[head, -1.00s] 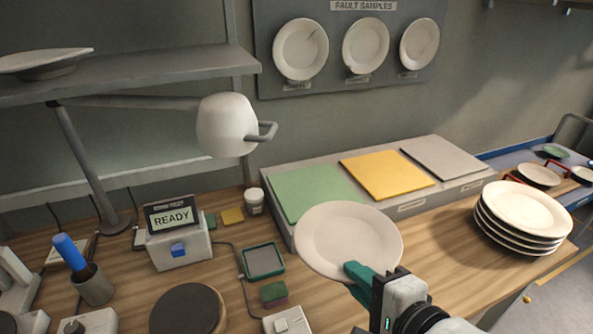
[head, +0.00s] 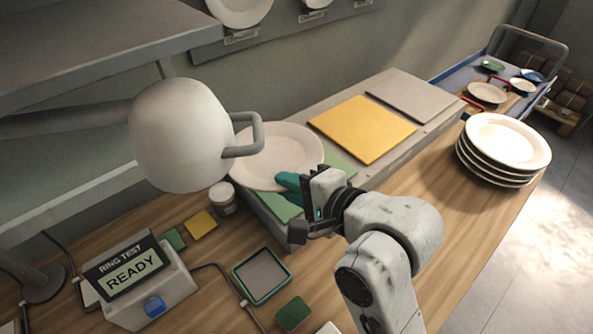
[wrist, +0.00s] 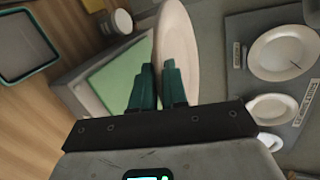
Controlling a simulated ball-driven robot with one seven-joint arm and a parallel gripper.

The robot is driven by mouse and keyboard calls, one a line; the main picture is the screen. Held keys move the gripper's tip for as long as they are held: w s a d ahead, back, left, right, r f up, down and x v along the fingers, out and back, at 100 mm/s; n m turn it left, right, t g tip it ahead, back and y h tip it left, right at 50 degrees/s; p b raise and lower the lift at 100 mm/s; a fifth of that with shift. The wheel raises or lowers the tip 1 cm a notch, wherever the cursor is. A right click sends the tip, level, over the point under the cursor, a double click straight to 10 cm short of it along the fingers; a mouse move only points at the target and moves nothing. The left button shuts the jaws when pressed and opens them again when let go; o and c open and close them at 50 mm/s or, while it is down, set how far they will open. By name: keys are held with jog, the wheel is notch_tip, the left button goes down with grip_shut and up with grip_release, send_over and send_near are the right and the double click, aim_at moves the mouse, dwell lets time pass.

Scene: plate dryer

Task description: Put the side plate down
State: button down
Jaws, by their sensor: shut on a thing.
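The off-white side plate (head: 285,150) is held over the green pad (head: 343,166) at the left end of the long grey stand. My gripper (head: 291,183) is shut on the plate's near rim, with teal fingers. In the wrist view the plate (wrist: 178,30) shows steeply from the side between the fingers (wrist: 158,82), and the green pad (wrist: 122,72) lies beside it. The plate hides much of the pad in the head view. I cannot tell how large the gap between plate and pad is.
A lamp head (head: 180,135) hangs close to the plate's left. A yellow pad (head: 362,128) and a grey pad (head: 412,97) lie further along the stand. A stack of several plates (head: 505,145) stands at right. A jar (head: 222,198) and a ring tester (head: 137,285) stand on the bench.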

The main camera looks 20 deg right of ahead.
aim_at(300, 169)
jog(key=w+d, duration=0.1)
jog(key=w+d+f, duration=0.1)
jog(key=w, duration=0.1)
jog(key=w+d+f, duration=0.1)
jog(key=w+d, duration=0.1)
jog(key=shift+f+p, duration=0.2)
jog(key=shift+p, duration=0.15)
jog(key=w+f, duration=0.1)
jog(key=w+d+f, duration=0.1)
jog(key=f, duration=0.1)
jog(key=w+d+f, duration=0.1)
jog(key=f, duration=0.1)
jog(key=shift+d, duration=0.15)
jog(key=shift+w+d+f, duration=0.25)
jog(key=shift+f, duration=0.15)
jog(key=shift+w+d+f+p, duration=0.1)
jog(key=shift+f+p, duration=0.3)
jog(key=shift+f, duration=1.35)
jog(key=c, duration=1.5)
grip_release()
jog(key=shift+o, duration=0.4)
jog(key=b+v, duration=0.1)
jog(key=v, duration=1.1)
